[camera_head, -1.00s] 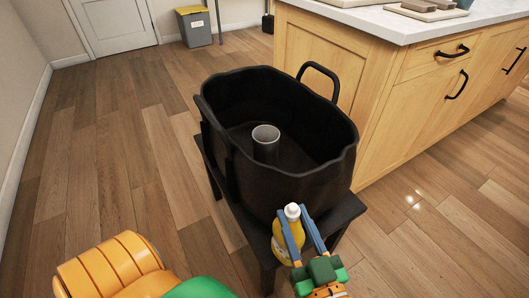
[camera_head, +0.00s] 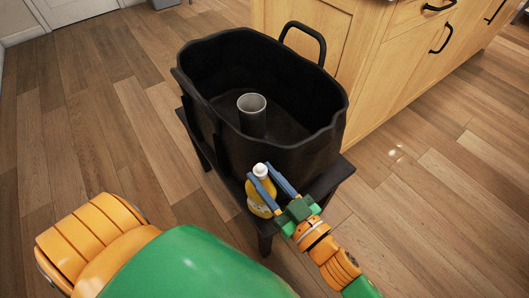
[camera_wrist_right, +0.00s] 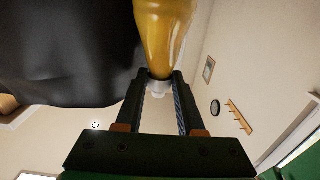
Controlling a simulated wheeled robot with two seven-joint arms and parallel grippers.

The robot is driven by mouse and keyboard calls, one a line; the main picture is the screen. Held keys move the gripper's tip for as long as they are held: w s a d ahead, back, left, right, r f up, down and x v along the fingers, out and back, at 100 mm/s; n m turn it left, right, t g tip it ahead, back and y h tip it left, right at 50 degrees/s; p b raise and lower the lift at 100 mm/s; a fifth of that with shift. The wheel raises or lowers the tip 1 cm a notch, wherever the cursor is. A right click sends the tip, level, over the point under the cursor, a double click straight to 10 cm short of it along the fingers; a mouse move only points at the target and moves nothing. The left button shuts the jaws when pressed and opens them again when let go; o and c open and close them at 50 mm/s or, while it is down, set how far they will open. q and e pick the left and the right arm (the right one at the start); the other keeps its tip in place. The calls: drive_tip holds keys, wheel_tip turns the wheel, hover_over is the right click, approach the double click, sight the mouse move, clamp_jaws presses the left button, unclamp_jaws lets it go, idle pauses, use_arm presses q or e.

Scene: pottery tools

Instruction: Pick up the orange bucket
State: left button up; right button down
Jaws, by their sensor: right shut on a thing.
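No orange bucket shows in either view. A yellow bottle (camera_head: 262,199) with a white cap is upright at the front edge of a black stand (camera_head: 336,174). My right gripper (camera_head: 263,180) is shut on this bottle near its top. In the right wrist view, the bottle (camera_wrist_right: 163,35) is between my right fingertips (camera_wrist_right: 160,80). I cannot tell whether its base touches the stand. My left gripper is out of view.
A large black tub (camera_head: 270,150) with a loop handle stands on the stand, right behind the bottle. A grey cup (camera_head: 252,108) is inside it. A wooden cabinet (camera_head: 390,70) is close on the right. Wooden floor (camera_head: 90,130) is clear on the left.

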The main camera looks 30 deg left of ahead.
wheel_tip(320, 180, down, 3)
drive_tip(key=shift+r+b, duration=0.1)
drive_tip(key=shift+b, duration=0.4)
drive_tip(key=shift+r, duration=0.1)
drive_tip(key=c, duration=0.9)
unclamp_jaws()
drive_tip(key=o, duration=0.4)
